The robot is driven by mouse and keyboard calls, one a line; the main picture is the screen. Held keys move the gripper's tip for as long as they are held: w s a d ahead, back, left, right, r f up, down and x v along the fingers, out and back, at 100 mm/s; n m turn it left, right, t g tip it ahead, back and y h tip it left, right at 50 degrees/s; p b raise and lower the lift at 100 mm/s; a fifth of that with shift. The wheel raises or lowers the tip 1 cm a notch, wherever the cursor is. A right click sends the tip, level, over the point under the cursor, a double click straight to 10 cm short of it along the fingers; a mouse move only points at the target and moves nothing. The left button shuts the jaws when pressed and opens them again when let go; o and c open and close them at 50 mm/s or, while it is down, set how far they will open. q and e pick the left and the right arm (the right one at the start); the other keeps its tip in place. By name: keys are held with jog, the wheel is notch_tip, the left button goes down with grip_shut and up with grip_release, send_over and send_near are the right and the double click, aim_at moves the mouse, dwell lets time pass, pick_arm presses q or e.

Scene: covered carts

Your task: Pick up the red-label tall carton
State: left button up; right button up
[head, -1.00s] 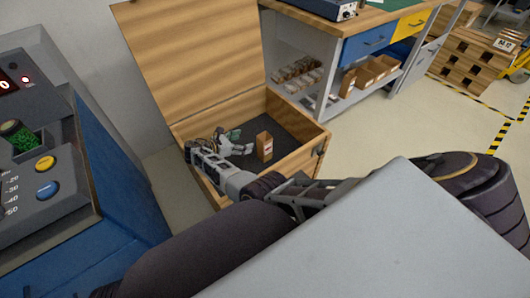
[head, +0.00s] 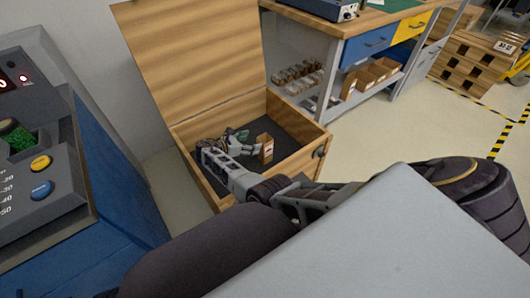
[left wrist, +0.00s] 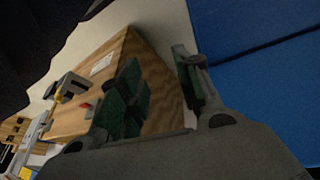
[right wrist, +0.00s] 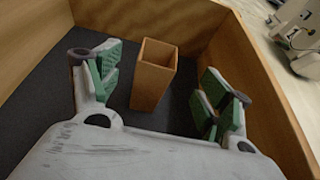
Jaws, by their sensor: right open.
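The tall carton (head: 265,148) stands upright in the open wooden chest, with a small red mark on its side in the head view. In the right wrist view the carton (right wrist: 153,74) is brown with an open top, and no label shows. My right gripper (head: 248,143) is inside the chest just left of the carton. In the right wrist view my right gripper (right wrist: 160,95) is open, with the carton between and slightly beyond its green-padded fingers. My left gripper (left wrist: 160,95) shows in its own wrist view with its fingers apart and nothing between them, outside the chest.
The chest (head: 300,163) has wooden walls, a dark floor and a raised lid (head: 195,65). A blue console (head: 110,210) stands at left. A workbench (head: 385,32) with shelves of small boxes is behind at right. A wooden crate stack (head: 465,62) is farther back.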

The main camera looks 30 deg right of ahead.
aim_at(269, 138)
jog(key=b+x, duration=0.1)
jog(key=x, duration=0.3)
jog(key=b+x, duration=0.1)
jog(key=x, duration=0.2)
jog(key=shift+a+f+b, duration=0.15)
jog(key=shift+f+b, duration=0.15)
jog(key=shift+f, duration=0.05)
pick_arm(q)
notch_tip(269, 138, down, 8)
jog(key=d+t+h, duration=0.1)
jog(key=d, duration=0.1)
jog(key=shift+w+r+n+t+b, duration=0.15)
jog(key=shift+w+n+t+b, duration=0.15)
jog(key=shift+b, duration=0.1)
pick_arm(e)
jog(key=shift+x, duration=1.2)
pick_arm(q)
jog(key=shift+a, duration=0.1)
pick_arm(e)
jog(key=shift+w, duration=0.1)
jog(key=shift+c, duration=0.3)
jog(key=c, duration=1.1)
jog(key=shift+o, duration=0.2)
pick_arm(q)
jog(key=shift+s+r, duration=0.1)
jog(key=shift+r, duration=0.1)
pick_arm(e)
jog(key=shift+r, duration=0.25)
